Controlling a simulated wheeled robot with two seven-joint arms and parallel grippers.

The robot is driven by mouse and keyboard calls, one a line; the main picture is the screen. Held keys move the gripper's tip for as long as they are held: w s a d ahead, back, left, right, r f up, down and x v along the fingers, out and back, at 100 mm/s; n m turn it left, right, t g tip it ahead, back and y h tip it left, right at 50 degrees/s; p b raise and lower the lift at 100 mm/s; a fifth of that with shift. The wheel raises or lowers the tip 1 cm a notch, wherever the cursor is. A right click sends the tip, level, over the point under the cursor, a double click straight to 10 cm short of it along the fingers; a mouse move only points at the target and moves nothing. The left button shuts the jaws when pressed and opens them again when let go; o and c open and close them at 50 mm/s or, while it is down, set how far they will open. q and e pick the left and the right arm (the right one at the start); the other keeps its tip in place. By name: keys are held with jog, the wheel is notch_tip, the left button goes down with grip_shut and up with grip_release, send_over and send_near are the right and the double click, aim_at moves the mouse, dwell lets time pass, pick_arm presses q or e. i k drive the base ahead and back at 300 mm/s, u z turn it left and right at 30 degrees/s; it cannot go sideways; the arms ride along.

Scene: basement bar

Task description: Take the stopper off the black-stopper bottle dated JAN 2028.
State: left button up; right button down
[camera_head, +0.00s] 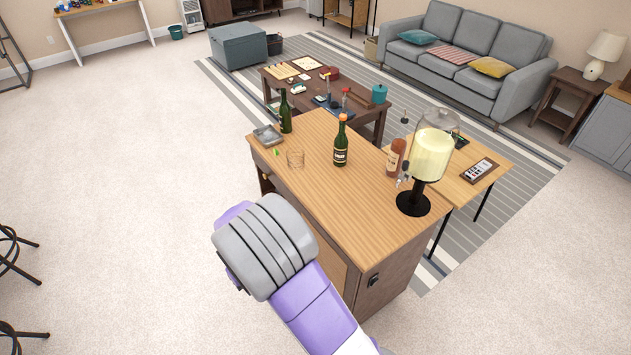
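A dark green bottle (286,118) with a dark top stands upright near the far left edge of the wooden counter (330,205). A second green bottle (341,150) with an orange top and a dark label stands upright near the counter's middle. A reddish-brown bottle (395,160) with a pale label stands further right, beside the dispenser. No date is legible on any bottle, so I cannot tell which reads JAN 2028. One of my arms, purple and grey, crosses the bottom in front of the counter. Neither gripper's fingers show.
A drink dispenser (430,155) with pale yellow liquid stands at the counter's right end. The counter's near middle is clear. A lower side table (480,195) adjoins on the right.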

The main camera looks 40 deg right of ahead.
aim_at(285, 110)
jog(key=u, duration=0.15)
jog(key=i, duration=0.6)
jog(key=z, duration=0.45)
jog(key=i, duration=1.45)
jog(key=z, duration=1.8)
jog(key=i, duration=0.7)
jog(key=z, duration=0.6)
